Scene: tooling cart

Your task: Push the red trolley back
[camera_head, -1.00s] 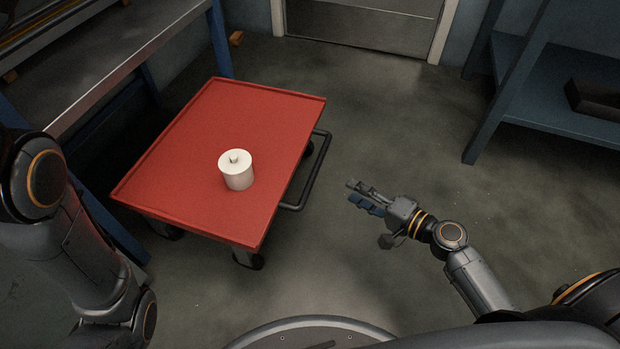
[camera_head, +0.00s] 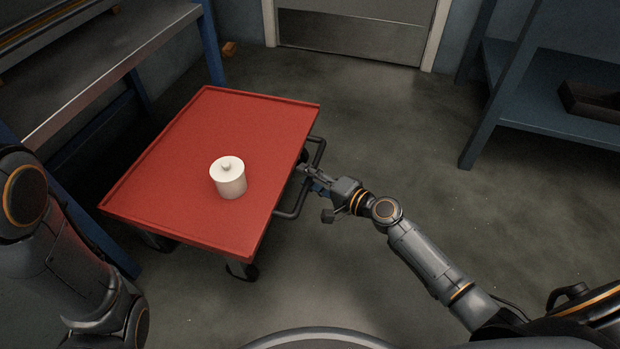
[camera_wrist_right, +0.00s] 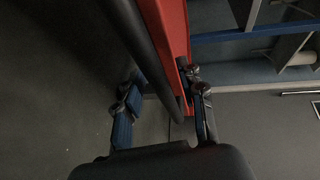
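The red trolley (camera_head: 207,150) stands on the floor left of centre, with a white lidded canister (camera_head: 229,178) on its top. Its black handle bar (camera_head: 320,154) sticks out on the right side. My right gripper (camera_head: 310,177) is at the handle, close to the trolley's right edge. In the right wrist view, the two fingers (camera_wrist_right: 162,104) stand apart with the dark handle bar (camera_wrist_right: 146,48) running between them and the red edge (camera_wrist_right: 170,30) just beyond. I cannot tell if a finger touches the bar. My left arm shows at the left, but its gripper is out of view.
A metal-topped workbench (camera_head: 120,65) with blue legs stands close behind the trolley's left side. A blue shelf (camera_head: 545,115) holding a dark box (camera_head: 590,100) is at the right. A door (camera_head: 355,35) is at the back. The floor (camera_head: 420,140) between is clear.

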